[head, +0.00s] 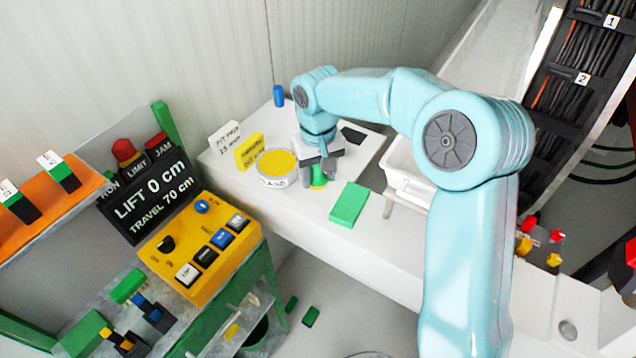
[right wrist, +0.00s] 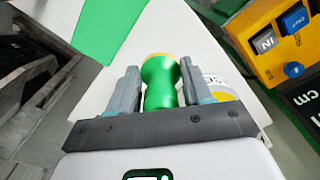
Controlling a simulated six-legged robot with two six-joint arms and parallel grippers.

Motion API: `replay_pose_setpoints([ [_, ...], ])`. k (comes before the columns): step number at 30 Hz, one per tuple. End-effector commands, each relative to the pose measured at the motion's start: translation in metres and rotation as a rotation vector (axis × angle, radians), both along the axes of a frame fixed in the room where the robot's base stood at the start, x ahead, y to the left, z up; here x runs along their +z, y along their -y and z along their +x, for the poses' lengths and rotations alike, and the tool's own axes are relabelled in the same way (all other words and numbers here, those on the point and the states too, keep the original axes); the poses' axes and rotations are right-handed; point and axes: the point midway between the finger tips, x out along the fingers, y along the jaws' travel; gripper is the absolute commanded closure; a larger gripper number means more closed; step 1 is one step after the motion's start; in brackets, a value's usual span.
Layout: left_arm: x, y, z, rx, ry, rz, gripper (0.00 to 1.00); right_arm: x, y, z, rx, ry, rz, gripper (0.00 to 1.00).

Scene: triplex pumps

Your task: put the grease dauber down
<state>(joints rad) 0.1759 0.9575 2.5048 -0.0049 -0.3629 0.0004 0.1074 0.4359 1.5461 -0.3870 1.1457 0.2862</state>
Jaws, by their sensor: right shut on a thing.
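The grease dauber, a green waisted handle with a yellow end (head: 318,178), stands upright at the white shelf. It also shows in the right wrist view (right wrist: 160,85), between the two grey fingers. My right gripper (head: 319,168) points down and is shut on the dauber; it also shows in the right wrist view (right wrist: 160,95). I cannot tell whether the dauber's lower end touches the shelf. A round white tin (head: 275,170) with yellow grease stands just left of the gripper. My left gripper is not in view.
The white shelf (head: 305,212) holds a green block (head: 349,204), a yellow card (head: 249,151), a white card (head: 224,136) and a blue piece (head: 279,95). A white bin (head: 405,175) is at right. A yellow control box (head: 200,245) stands at front left.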

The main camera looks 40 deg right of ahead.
Motion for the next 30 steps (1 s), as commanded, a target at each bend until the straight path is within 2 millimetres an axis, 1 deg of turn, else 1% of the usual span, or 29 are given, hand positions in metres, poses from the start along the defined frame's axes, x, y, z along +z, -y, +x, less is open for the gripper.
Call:
replay_pose_setpoints([
  [3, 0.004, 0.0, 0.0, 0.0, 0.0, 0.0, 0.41, -0.02, 0.0, 0.0, 0.001, -0.006, 0.0, 0.85],
  [7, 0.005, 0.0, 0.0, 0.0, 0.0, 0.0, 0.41, -0.036, 0.001, 0.001, 0.001, -0.004, 0.0, 0.85],
  [9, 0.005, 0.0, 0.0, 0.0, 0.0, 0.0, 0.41, -0.039, 0.001, 0.001, 0.002, -0.002, 0.0, 0.85],
  [15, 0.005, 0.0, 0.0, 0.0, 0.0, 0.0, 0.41, -0.04, 0.0, 0.001, 0.001, -0.001, 0.0, 0.85],
  [20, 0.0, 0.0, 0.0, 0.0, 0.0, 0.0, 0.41, -0.045, 0.0, 0.001, 0.001, -0.002, 0.0, 0.85],
  [21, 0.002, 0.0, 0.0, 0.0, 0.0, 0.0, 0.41, -0.043, 0.0, 0.001, 0.001, -0.002, 0.0, 0.38],
  [22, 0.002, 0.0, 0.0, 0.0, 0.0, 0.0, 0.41, -0.043, 0.0, 0.001, 0.001, -0.002, 0.0, 0.28],
  [23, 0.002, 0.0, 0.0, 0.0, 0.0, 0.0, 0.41, -0.043, 0.0, 0.001, 0.001, -0.002, 0.0, 0.25],
  [30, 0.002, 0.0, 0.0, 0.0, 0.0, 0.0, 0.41, -0.042, 0.0, 0.001, 0.001, -0.002, 0.0, 0.25],
])
